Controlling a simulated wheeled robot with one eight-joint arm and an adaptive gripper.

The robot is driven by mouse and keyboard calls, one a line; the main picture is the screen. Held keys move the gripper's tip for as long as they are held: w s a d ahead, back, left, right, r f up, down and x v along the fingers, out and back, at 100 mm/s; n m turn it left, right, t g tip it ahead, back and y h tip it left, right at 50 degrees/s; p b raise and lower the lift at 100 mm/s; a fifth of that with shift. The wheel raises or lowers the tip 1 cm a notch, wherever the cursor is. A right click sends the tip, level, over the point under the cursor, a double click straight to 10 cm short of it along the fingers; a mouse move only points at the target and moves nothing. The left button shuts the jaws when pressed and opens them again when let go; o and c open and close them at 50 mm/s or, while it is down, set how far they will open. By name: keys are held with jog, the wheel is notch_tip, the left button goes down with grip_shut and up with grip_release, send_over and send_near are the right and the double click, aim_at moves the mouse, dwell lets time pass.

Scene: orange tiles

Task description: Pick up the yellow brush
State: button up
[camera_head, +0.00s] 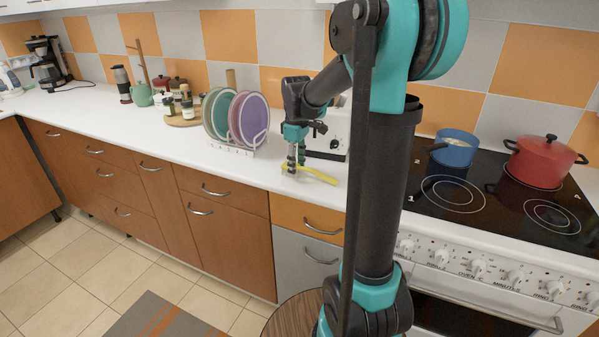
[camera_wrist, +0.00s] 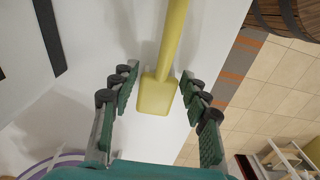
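The yellow brush (camera_head: 318,173) lies on the white countertop near its front edge, in front of the toaster. In the wrist view the yellow brush (camera_wrist: 157,93) has its broad end between the fingers and its handle running up out of the picture. My gripper (camera_head: 293,170) is at the left end of the brush, pointing down. In the wrist view my gripper (camera_wrist: 161,82) is open, with a finger on each side of the brush and a gap on both sides. The brush's far end is cut off in the wrist view.
A white toaster (camera_head: 325,132) stands just behind the brush. A rack of coloured plates (camera_head: 238,117) stands to the left. The stove (camera_head: 455,195) with a blue pot (camera_head: 454,151) and a red pot (camera_head: 541,162) is to the right. The counter's front edge is close by.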

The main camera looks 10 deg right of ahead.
jog(key=c, duration=0.9)
jog(key=shift+r, duration=0.15)
